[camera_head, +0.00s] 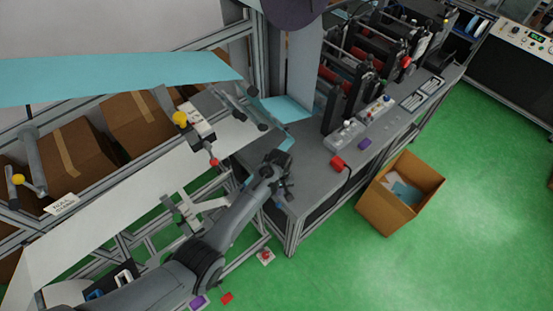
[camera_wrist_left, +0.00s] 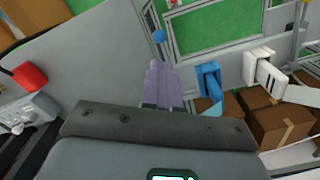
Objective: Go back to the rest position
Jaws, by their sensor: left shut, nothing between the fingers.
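My left arm comes in from the lower left of the head view. Its gripper (camera_head: 281,176) is over the near corner of the grey machine table (camera_head: 300,199). In the left wrist view the two pale fingers (camera_wrist_left: 160,84) are together with nothing between them. A small blue ball (camera_wrist_left: 158,36) shows just beyond the fingertips. I cannot tell whether the gripper touches the table. My right gripper is in neither view.
A mask machine with red rollers (camera_head: 367,60) stands on the table; a red block (camera_head: 337,163) sits near its edge. An open cardboard box (camera_head: 387,212) stands on the green floor. A frame with white and blue sheets (camera_head: 120,78) and cardboard boxes (camera_head: 75,150) lies left. Floor at right is clear.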

